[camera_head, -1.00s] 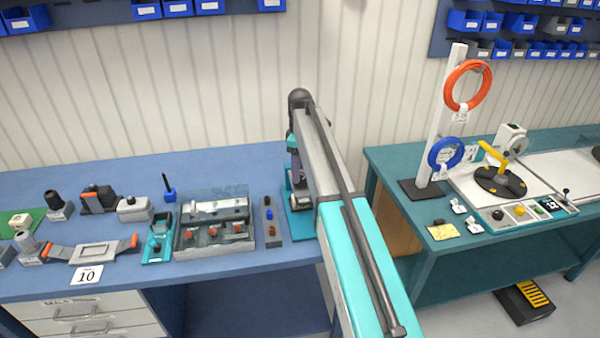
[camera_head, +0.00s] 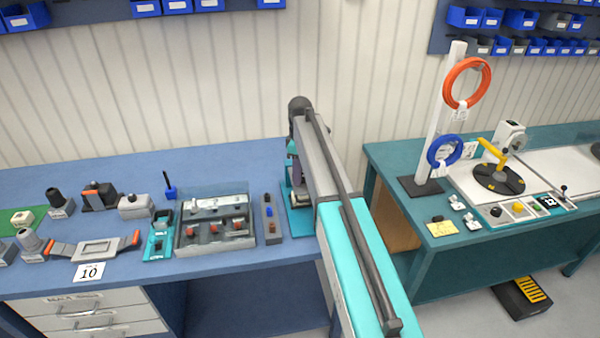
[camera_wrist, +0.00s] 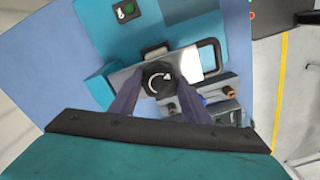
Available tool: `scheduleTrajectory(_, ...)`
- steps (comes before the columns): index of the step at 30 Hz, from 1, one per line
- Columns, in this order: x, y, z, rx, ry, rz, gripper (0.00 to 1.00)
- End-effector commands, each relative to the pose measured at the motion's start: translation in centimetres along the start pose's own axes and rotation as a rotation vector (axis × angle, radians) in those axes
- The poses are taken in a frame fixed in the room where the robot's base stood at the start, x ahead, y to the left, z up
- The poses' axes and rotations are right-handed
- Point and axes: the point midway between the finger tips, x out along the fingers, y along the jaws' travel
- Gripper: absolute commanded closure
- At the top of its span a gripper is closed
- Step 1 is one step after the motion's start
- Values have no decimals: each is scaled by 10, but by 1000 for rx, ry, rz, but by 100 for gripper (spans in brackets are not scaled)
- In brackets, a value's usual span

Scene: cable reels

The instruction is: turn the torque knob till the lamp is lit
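The torque knob (camera_wrist: 157,78) is black and round with a white curved arrow mark. It sits on a pale metal plate (camera_wrist: 185,62) of a teal device (camera_wrist: 110,58) in the wrist view. My gripper (camera_wrist: 158,86) has its two dark fingers on either side of the knob, tips close to it. I cannot tell whether they touch it. A small dark square with a green and white mark (camera_wrist: 125,12) is on the teal surface above the knob; I cannot tell whether it is the lamp. In the head view my arm covers most of the device on its teal base (camera_head: 299,222).
A narrow grey tray (camera_head: 271,216) and a clear-walled box with red parts (camera_head: 215,240) stand left of my arm on the blue bench (camera_head: 110,173). A green bench (camera_head: 405,158) with a cable reel stand (camera_head: 438,120) is on the right. A pale wall is behind.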

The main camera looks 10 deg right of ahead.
Motion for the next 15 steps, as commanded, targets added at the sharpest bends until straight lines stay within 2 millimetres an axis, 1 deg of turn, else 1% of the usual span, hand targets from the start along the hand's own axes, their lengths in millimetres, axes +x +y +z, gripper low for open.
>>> scheduleTrajectory(8,0,1,0,16,0,2,80)
scheduleTrajectory(15,1,0,-1,93,0,2,80)
